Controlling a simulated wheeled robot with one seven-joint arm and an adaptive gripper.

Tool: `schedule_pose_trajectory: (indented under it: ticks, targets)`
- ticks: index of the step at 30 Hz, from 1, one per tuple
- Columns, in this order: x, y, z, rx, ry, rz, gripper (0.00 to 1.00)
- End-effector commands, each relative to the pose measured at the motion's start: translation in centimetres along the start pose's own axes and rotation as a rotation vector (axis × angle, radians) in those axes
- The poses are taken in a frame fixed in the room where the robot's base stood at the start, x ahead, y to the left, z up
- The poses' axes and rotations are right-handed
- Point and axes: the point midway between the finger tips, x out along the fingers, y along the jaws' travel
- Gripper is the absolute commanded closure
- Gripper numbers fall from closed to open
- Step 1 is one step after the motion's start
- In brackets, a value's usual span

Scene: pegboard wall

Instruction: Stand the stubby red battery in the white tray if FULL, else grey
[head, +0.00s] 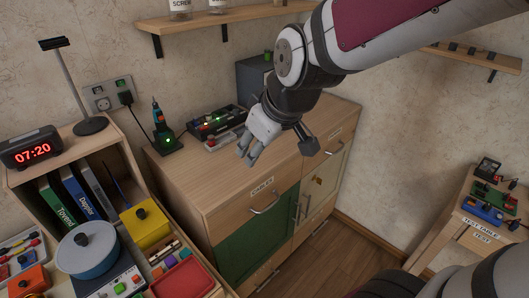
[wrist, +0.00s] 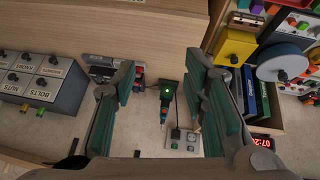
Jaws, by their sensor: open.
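My gripper (head: 246,157) is open and empty above the top of the wooden cabinet. In the wrist view its two teal-padded fingers (wrist: 160,80) stand wide apart, with nothing held between them. I cannot make out a stubby red battery in either view. I cannot pick out the white tray or the grey tray with certainty.
A cordless tool on a green-lit stand (head: 163,135) is left of the rack. A grey cabinet (head: 252,78) stands behind my arm. A yellow box (head: 145,223), blue drum (head: 86,250) and red tray (head: 183,280) crowd the lower left. The test table (head: 480,218) is at right.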

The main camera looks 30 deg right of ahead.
Motion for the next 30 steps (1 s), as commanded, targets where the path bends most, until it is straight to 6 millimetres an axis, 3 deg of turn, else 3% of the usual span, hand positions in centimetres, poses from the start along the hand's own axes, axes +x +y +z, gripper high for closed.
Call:
schedule_pose_trajectory:
  ticks: [1,6,12,17,30]
  targets:
    - [-2.0,-0.7,1.1,0.049,-0.009,-0.009,0.6]
    - [-7.1,-3.1,5.4,0.211,-0.085,-0.018,0.6]
    - [-10.4,-4.8,9.4,0.337,-0.156,0.01,0.6]
    - [-11.1,-5.3,10.5,0.372,-0.178,0.021,0.6]
    - [-11.1,-5.3,10.5,0.373,-0.179,0.021,0.6]
